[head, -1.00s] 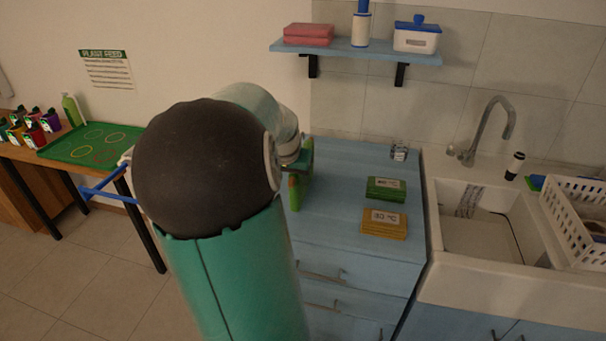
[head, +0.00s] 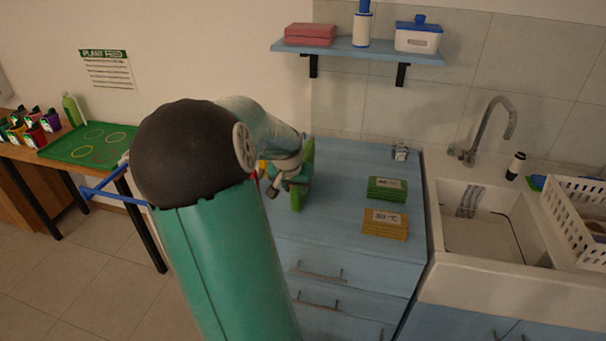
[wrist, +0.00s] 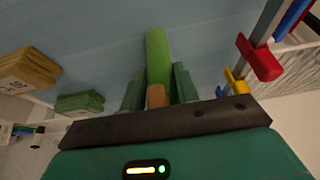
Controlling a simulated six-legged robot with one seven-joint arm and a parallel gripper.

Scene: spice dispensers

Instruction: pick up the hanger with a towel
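I cannot make out a towel or clearly identify a hanger in either view. My gripper (head: 291,185) is over the left part of the blue counter, partly hidden by my arm. In the wrist view, my gripper's two green fingers (wrist: 158,88) stand apart. A long bright green object (wrist: 158,55) with a brownish end shows between and beyond them; contact is unclear. This green object also shows beside my gripper in the head view (head: 297,200). Red (wrist: 262,62), yellow and blue parts show at the right of the wrist view, and I cannot tell what they belong to.
Green sponges (head: 387,189) and yellow sponges (head: 385,224) lie on the blue counter (head: 340,235). A sink (head: 485,228) and white basket (head: 575,220) are at the right. A shelf (head: 410,57) hangs above. A blue bar (head: 115,197) is by the left table, which bears a green tray (head: 85,145).

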